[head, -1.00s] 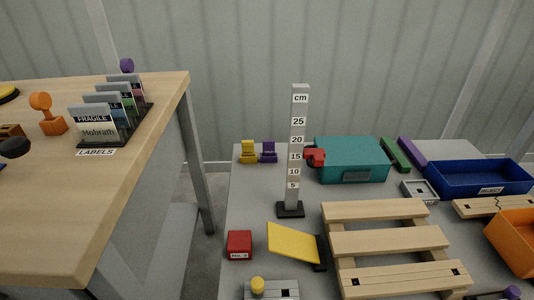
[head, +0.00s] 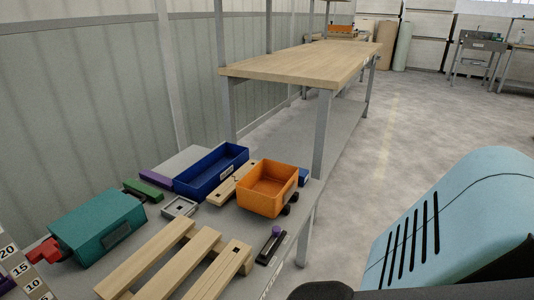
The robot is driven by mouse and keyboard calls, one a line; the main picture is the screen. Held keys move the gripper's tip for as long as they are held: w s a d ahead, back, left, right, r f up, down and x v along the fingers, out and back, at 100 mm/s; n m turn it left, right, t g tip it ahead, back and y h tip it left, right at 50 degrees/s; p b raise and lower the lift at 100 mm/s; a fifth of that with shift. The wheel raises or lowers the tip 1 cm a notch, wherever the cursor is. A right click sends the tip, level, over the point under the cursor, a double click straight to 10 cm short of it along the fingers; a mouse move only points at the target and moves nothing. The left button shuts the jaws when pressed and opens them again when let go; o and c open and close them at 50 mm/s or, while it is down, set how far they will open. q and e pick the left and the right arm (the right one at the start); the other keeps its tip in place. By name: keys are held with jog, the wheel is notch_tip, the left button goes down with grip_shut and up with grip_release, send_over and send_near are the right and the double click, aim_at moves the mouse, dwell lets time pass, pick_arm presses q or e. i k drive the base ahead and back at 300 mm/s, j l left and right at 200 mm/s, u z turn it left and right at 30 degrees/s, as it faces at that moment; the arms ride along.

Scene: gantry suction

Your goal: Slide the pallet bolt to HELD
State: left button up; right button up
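A wooden slatted pallet (head: 182,262) lies on the grey bench at the lower left, cut off by the bottom edge. Beside its right end is a small black fitting with a purple knob (head: 276,231), near the bench's right edge. I cannot tell whether this fitting is the pallet bolt, and I read no HELD mark. Neither gripper shows. A large light-blue slotted part at the right looks like part of my own arm.
A teal box (head: 98,226), blue tray (head: 211,172), orange bin (head: 267,188) and small grey tray (head: 180,208) stand on the bench. A wooden table (head: 310,61) is behind. Open floor (head: 380,150) lies to the right.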

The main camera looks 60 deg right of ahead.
aim_at(276, 231)
jog(key=z, duration=1.65)
